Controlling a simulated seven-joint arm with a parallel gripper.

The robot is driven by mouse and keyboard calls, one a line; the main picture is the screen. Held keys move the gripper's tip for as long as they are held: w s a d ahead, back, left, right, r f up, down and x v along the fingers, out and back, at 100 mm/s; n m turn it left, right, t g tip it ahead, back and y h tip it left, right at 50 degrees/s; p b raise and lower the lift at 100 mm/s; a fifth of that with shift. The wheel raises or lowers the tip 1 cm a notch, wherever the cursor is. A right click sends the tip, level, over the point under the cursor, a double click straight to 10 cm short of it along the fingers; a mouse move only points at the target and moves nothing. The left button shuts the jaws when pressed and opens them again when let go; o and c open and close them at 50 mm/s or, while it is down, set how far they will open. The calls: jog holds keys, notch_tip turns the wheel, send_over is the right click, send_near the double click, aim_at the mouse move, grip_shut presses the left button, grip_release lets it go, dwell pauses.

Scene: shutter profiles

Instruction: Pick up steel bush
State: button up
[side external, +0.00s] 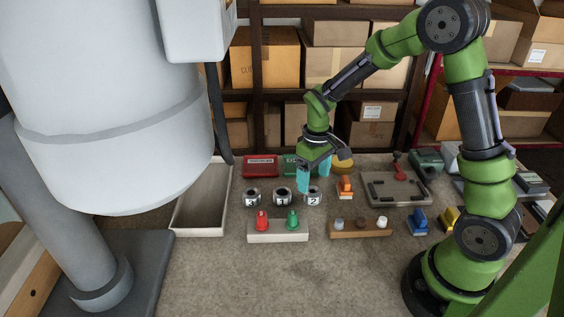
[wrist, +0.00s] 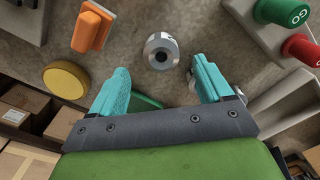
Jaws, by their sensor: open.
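My gripper (side external: 314,183) has teal fingers, spread open and empty, above the table just behind a row of steel rings. The right ring (side external: 313,197) carries a mark like a 2; the middle ring (side external: 282,197) and left ring (side external: 252,197) stand beside it. In the wrist view one bored steel ring (wrist: 162,50) lies beyond the open fingertips (wrist: 163,75), and another is partly hidden by the right finger. A small grey cylinder (side external: 339,224) stands on a wooden block (side external: 360,234) with a brown and a white one. I cannot tell which is the steel bush.
An orange piece (side external: 345,186) and a yellow disc (wrist: 66,80) are close to my gripper. A block (side external: 277,237) with red and green knobs stands in front of the rings. Red (side external: 261,167) and green boxes are behind. The front table is clear.

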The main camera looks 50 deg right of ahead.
aim_at(313, 187)
jog(key=shift+s+a+f, duration=0.1)
jog(key=shift+s+f, duration=0.05)
jog(key=shift+f, duration=1.8)
jog(key=c, duration=1.3)
